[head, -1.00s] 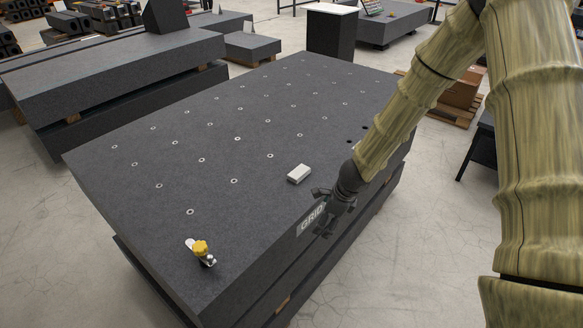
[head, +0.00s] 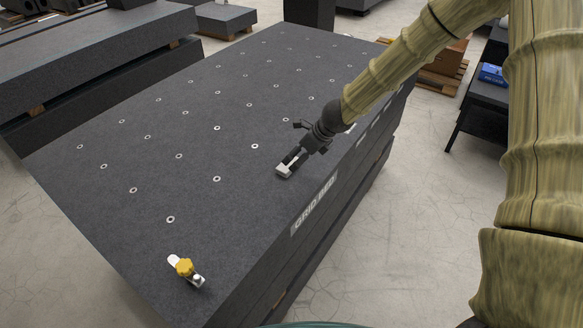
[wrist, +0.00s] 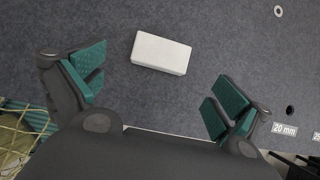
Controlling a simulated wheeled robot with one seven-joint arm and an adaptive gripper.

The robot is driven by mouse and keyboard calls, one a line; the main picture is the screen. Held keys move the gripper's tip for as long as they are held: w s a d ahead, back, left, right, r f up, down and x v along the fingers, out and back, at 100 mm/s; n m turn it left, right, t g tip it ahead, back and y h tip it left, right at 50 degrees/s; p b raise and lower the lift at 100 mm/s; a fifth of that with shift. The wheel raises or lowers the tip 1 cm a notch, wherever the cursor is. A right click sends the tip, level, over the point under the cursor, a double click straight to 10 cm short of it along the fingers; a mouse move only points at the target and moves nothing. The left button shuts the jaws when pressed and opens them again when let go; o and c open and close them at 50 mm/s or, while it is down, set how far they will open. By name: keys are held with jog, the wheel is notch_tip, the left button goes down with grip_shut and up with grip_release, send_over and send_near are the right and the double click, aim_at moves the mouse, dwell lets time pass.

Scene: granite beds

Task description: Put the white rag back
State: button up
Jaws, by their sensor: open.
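The white rag (wrist: 160,53) looks like a small white block lying flat on the dark granite bed (head: 130,210). In the wrist view it lies ahead of and between my two spread fingers, nearer the left one, touching neither. In the head view the rag (head: 285,171) is partly hidden by my gripper (head: 292,157), which hangs over the bed near its right edge. My gripper also shows in the wrist view (wrist: 158,92), with green finger pads; it is open and empty.
A yellow-knobbed clamp (head: 185,268) stands at the bed's near corner. Rows of small ringed holes dot the bed top. A "20 mm" label (wrist: 285,130) sits beside a dark hole. A dark side table (head: 487,95) with a blue box (head: 493,74) stands to the right.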

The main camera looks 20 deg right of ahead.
aim_at(290, 164)
jog(key=shift+a+f, duration=0.2)
jog(key=shift+a, duration=0.15)
jog(key=x, duration=0.3)
jog(key=w+b+x, duration=0.1)
jog(key=x, duration=0.1)
jog(key=shift+w+d+f, duration=0.1)
jog(key=shift+d, duration=0.15)
jog(key=shift+d+f, duration=0.15)
jog(key=shift+f, duration=0.2)
jog(key=shift+w+a+f, duration=0.35)
jog(key=shift+a+f, duration=0.05)
jog(key=shift+a, duration=0.2)
jog(key=shift+a+r, duration=0.1)
jog(key=shift+s+r, duration=0.1)
jog(key=shift+s, duration=0.15)
jog(key=shift+c, duration=1.2)
jog(key=shift+d, duration=0.4)
jog(key=c, duration=0.6)
jog(key=shift+a, duration=0.2)
jog(key=shift+c, duration=0.2)
